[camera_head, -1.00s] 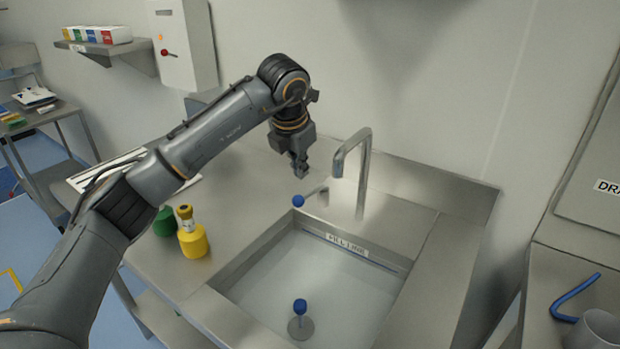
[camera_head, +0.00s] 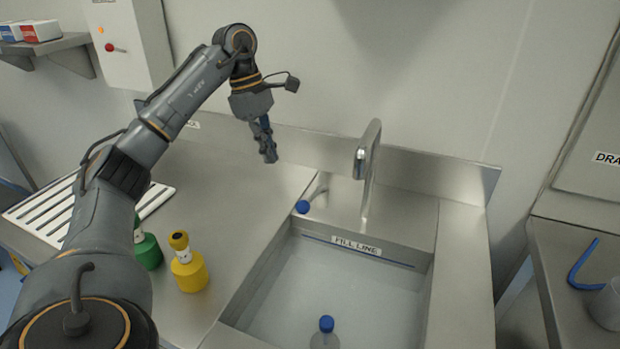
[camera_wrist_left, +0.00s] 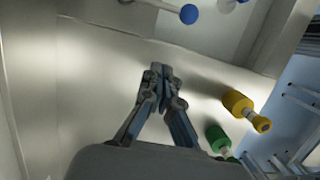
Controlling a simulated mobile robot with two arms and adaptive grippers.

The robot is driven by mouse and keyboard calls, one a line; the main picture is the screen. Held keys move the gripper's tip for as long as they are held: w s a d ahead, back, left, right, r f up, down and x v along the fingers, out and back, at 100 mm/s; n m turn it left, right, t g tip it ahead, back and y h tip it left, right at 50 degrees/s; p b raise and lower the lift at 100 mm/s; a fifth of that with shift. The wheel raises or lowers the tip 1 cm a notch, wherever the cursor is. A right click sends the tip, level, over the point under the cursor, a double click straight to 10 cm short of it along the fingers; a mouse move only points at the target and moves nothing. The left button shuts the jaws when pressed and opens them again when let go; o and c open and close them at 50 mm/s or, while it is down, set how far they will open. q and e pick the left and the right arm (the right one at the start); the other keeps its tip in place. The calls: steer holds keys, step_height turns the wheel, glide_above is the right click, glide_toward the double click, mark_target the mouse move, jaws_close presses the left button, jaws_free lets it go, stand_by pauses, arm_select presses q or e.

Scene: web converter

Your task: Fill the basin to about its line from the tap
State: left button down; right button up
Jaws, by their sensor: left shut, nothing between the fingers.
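The steel basin (camera_head: 432,290) has a FILL LINE label (camera_head: 356,246) on its back wall. A pale grey surface shows inside it; I cannot tell the water level exactly. The tap (camera_head: 369,175) arches over the basin's back edge, and no stream shows at its spout. Its lever ends in a blue knob (camera_head: 302,207), also in the wrist view (camera_wrist_left: 188,14). A blue-topped plug (camera_head: 326,324) stands in the basin. My left gripper (camera_head: 269,157) is shut and empty, above the counter, left of and apart from the lever knob; its fingertips show in the wrist view (camera_wrist_left: 159,70).
A yellow bottle (camera_head: 189,272) and a green bottle (camera_head: 148,252) stand on the counter left of the basin. A slatted rack (camera_head: 45,215) lies farther left. On the right bench are a blue bent tool (camera_head: 575,268) and a grey cup (camera_head: 607,305).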

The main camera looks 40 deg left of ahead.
mark_target(312, 195)
arm_select(q)
steer(key=x, duration=0.9)
steer(key=shift+f+b, duration=0.25)
steer(key=shift+b, duration=0.1)
steer(key=d, duration=0.1)
steer(key=d+p, duration=0.1)
steer(key=w+d, duration=0.1)
steer(key=d, duration=0.1)
steer(key=shift+w+r, duration=0.1)
steer(key=shift+r, duration=0.2)
arm_select(e)
steer(key=shift+w+d+r, duration=0.2)
steer(key=shift+w+d, duration=0.25)
steer(key=shift+d, duration=0.3)
arm_select(q)
steer(key=shift+w+d+p, duration=0.1)
steer(key=shift+d+p, duration=0.3)
steer(key=shift+d, duration=0.2)
arm_select(e)
steer(key=shift+w+d+r, duration=0.1)
steer(key=shift+d+r, duration=0.1)
steer(key=shift+r, duration=0.1)
